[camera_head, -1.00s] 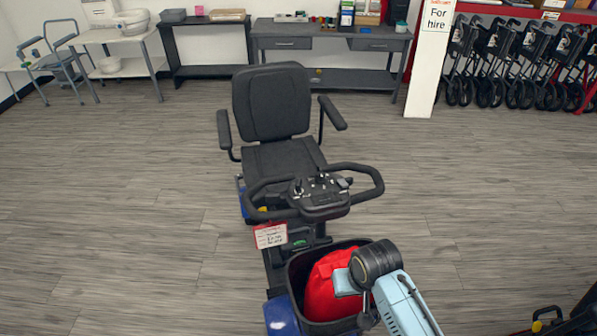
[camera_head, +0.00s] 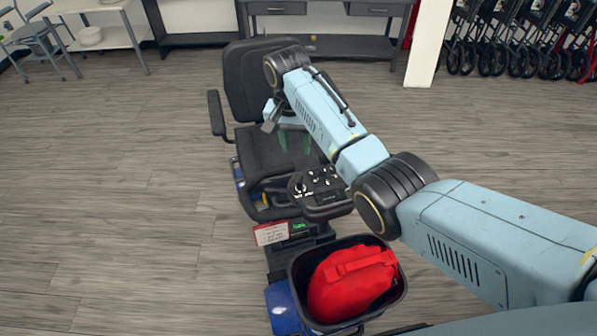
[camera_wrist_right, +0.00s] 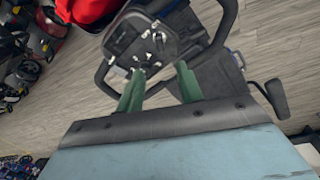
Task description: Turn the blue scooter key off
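The blue scooter (camera_head: 283,308) stands in the middle of the head view, with a dark seat behind its handlebars. Its control console (camera_head: 318,186) carries several small knobs and switches; I cannot tell which one is the key. The console also shows in the right wrist view (camera_wrist_right: 128,40), at the upper middle, just beyond the fingertips. My right gripper (camera_head: 295,149) hangs above the scooter seat, past the console. Its two green fingers are apart with nothing between them in the right wrist view (camera_wrist_right: 160,70). My left gripper is not in view.
A front basket (camera_head: 301,289) holds a red bag (camera_head: 350,283). A dark table (camera_head: 330,38) stands behind, with a white pillar (camera_head: 429,45) and folded wheeled frames at right.

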